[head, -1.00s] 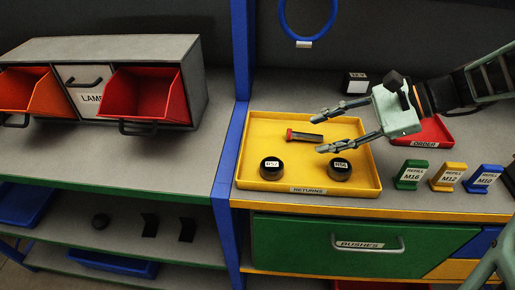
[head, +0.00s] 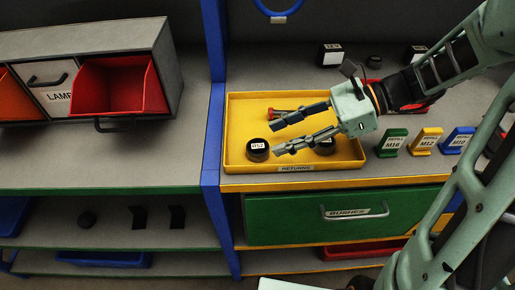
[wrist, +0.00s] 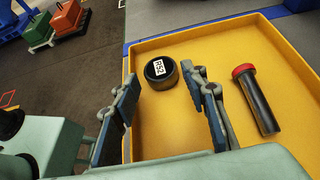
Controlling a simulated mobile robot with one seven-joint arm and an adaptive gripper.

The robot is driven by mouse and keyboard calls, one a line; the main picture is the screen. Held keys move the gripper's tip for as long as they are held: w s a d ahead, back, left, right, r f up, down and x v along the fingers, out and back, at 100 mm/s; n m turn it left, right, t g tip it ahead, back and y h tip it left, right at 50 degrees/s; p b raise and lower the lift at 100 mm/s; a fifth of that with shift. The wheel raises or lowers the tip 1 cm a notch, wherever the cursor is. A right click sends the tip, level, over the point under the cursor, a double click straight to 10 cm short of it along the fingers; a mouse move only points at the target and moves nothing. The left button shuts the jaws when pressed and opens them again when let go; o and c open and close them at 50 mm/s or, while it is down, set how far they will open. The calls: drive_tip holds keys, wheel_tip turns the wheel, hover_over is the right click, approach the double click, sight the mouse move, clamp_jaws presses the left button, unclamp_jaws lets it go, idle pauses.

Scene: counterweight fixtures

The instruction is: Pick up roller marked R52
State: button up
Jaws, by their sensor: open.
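The roller marked R52 (head: 257,149) is a short black cylinder with a white label. It stands in the left part of the yellow tray (head: 345,165), which is labelled RETURNS. In the wrist view the R52 roller (wrist: 160,72) lies ahead of and between my two fingers, nearer the top of the picture. My gripper (head: 274,138) is open and empty above the tray, its fingertips pointing left toward the roller.
A red-headed bolt (wrist: 257,98) lies in the tray beside my right finger. Green (head: 392,143), yellow (head: 425,141) and blue (head: 458,140) REFILL holders stand right of the tray. A blue post (head: 212,120) rises just left of it.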

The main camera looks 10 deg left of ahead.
sight(256, 146)
drive_tip(key=x, duration=0.5)
drive_tip(key=shift+d+f, duration=0.1)
drive_tip(key=shift+f, duration=0.05)
clamp_jaws()
drive_tip(key=shift+r, duration=0.2)
